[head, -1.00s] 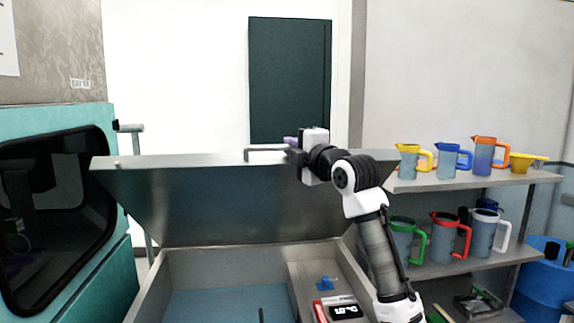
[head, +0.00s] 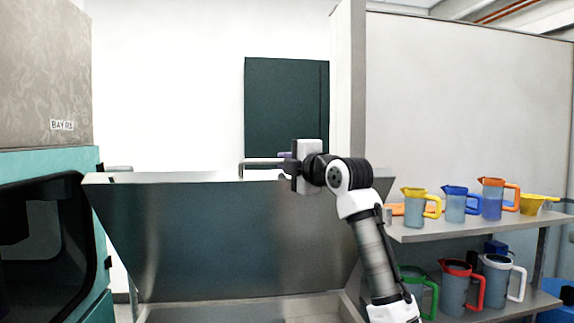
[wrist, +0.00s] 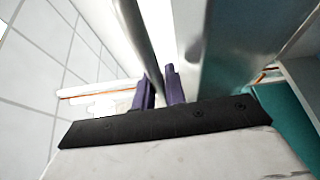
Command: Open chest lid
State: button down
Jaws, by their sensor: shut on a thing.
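The chest lid (head: 230,240) is a grey metal panel, raised and standing steeply above the chest body (head: 300,307) in the head view. Its bar handle (head: 258,162) runs along the lid's top edge. My gripper (head: 284,163) is at that edge, shut on the handle's right part. In the wrist view, the purple fingers of my gripper (wrist: 161,88) sit around the handle bar (wrist: 140,40), beside the lid's metal face (wrist: 240,45). The inside of the chest is mostly out of the head view.
A shelf rack (head: 455,230) with coloured jugs stands to the right, close to my arm. A teal machine (head: 40,160) with a dark window stands at left. A pale wall with a dark panel (head: 285,105) is behind the lid.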

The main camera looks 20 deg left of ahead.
jog(key=c, duration=1.5)
grip_release()
jog(key=shift+o, duration=0.2)
jog(key=b+v, duration=0.5)
jog(key=v, duration=0.9)
jog(key=shift+b, duration=0.4)
